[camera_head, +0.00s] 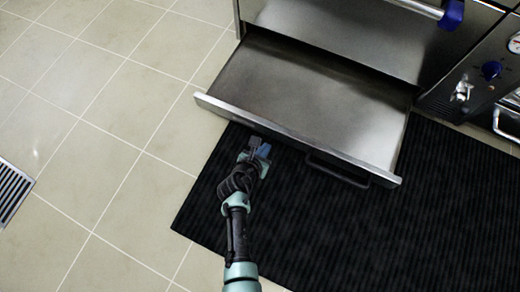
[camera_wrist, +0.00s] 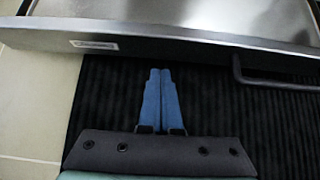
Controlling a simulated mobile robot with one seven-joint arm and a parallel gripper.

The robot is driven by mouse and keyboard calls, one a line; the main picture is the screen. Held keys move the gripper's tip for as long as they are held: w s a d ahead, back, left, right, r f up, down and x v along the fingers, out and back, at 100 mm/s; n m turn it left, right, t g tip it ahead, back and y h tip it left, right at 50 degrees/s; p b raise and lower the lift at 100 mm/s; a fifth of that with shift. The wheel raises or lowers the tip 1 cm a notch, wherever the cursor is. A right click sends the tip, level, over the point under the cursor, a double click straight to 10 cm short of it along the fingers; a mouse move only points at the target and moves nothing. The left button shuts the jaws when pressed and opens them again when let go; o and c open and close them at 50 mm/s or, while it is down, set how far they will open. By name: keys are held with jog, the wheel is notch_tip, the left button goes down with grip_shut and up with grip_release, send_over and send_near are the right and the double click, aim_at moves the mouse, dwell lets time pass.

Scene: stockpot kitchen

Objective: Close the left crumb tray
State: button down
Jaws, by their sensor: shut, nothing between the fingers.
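The crumb tray (camera_head: 318,92) is a wide, shallow steel drawer, pulled well out from under the steel appliance in the head view. Its front panel (camera_head: 290,136) has a dark bar handle (camera_head: 335,172) on the right half. In the wrist view the front panel (camera_wrist: 170,43) crosses the top, with the handle (camera_wrist: 270,80) at the right. My gripper (camera_head: 263,148) is in front of the panel, left of the handle. Its blue fingers (camera_wrist: 160,72) are shut together and empty, pointing at the panel. A dark gap shows between fingertips and panel in the wrist view.
A black ribbed mat (camera_head: 340,235) lies on the beige tile floor (camera_head: 100,130). A floor drain (camera_head: 12,188) is at the far left. The floor left of the tray is clear.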

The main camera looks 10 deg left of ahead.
aim_at(275, 132)
jog(key=w, duration=0.1)
jog(key=w+b, duration=0.1)
jog(key=w+d+f+b, duration=0.1)
jog(key=shift+w, duration=0.3)
jog(key=shift+w+d+r, duration=0.15)
jog(key=shift+w, duration=0.35)
